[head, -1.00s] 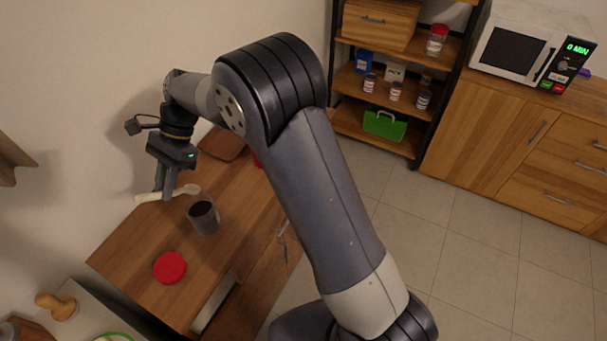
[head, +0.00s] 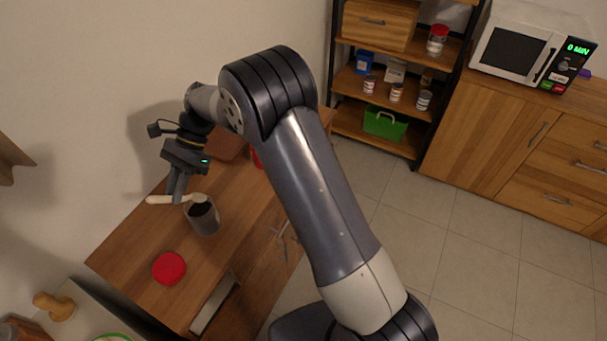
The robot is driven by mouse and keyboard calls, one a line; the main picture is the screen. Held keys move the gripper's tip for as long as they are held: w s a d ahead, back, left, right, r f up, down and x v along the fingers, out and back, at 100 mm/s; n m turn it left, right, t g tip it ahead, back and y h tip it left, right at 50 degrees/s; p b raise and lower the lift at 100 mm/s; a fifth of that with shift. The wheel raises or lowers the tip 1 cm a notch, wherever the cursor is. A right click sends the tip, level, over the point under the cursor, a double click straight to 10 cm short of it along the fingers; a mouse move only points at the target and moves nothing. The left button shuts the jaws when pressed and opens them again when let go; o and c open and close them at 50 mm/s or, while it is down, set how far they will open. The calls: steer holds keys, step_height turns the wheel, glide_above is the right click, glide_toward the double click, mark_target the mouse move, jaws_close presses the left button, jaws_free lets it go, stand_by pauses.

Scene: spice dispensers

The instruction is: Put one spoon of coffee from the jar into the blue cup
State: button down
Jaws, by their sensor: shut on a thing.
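In the head view, an open jar (head: 204,221) with dark contents stands upright on the wooden table. Its red lid (head: 169,268) lies on the table in front of it. My gripper (head: 178,199) is shut on a pale spoon (head: 158,200) and holds it roughly level. The spoon's bowl end is at the jar's mouth; I cannot tell whether it is above the rim or inside. Any coffee on the spoon is too small to tell. A bit of a red thing (head: 257,158) shows behind my arm, mostly hidden. I see no blue cup.
The wooden table (head: 125,255) has free room left of the lid. A brown board (head: 224,146) lies at its back. A drawer (head: 213,303) stands open at the front. A shelf with jars and a microwave (head: 517,50) are far right.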

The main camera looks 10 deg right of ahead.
steer(key=shift+f, duration=0.1)
steer(key=shift+f+b, duration=1.35)
steer(key=shift+f, duration=1.4)
steer(key=shift+r, duration=0.1)
steer(key=shift+r+p, duration=1.4)
steer(key=shift+r, duration=0.1)
steer(key=shift+r, duration=0.1)
steer(key=shift+r, duration=1.4)
